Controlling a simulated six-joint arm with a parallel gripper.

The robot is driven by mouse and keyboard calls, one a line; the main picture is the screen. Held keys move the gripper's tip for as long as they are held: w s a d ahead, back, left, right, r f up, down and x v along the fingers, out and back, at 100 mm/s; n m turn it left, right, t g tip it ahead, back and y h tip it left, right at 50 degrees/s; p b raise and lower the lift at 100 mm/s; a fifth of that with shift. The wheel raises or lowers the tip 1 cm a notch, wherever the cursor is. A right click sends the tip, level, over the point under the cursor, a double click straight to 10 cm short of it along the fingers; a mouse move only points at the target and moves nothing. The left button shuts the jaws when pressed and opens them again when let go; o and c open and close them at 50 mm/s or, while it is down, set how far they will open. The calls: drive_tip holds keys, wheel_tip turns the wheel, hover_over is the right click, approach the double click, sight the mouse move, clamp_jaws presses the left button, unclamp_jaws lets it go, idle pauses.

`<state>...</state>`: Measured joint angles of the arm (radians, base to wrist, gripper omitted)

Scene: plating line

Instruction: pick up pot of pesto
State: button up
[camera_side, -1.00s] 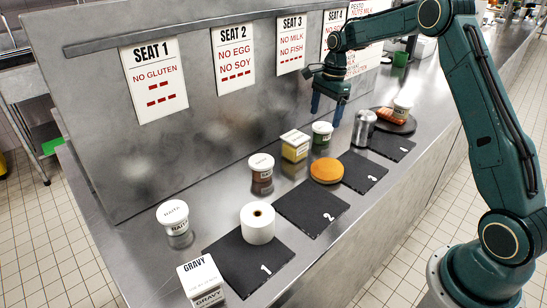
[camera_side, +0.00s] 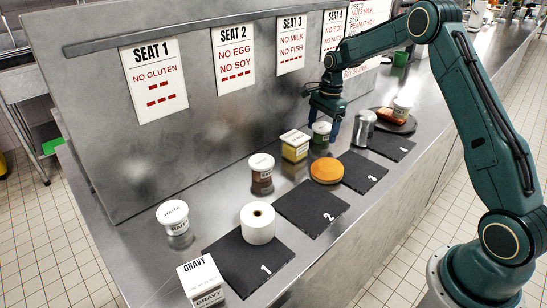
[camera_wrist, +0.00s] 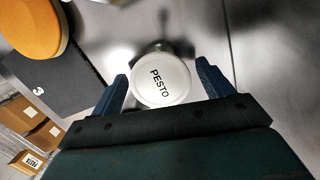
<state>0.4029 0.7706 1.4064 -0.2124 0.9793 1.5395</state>
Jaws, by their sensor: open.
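The pot of pesto (camera_side: 321,130) is a small tub with a white lid and a green body, standing upright on the steel counter near the back panel. In the wrist view its lid (camera_wrist: 161,80), printed PESTO, lies between and just ahead of my open fingers. My gripper (camera_side: 324,122) is lowered at the pot with blue fingers on either side of it. In the wrist view my gripper (camera_wrist: 163,84) has a gap between each finger and the lid. The pot's lower body is mostly hidden under the lid in the wrist view.
A yellow box (camera_side: 295,146) stands close left of the pot, and a metal can (camera_side: 364,128) stands to its right. An orange round (camera_side: 326,171) lies in front, near slate 3 (camera_side: 364,172). The back panel (camera_side: 190,130) rises behind.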

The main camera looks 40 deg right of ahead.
sight(323, 126)
drive_tip(key=c, duration=0.9)
drive_tip(key=shift+r, duration=0.15)
drive_tip(key=shift+c, duration=0.2)
drive_tip(key=shift+r, duration=4.9)
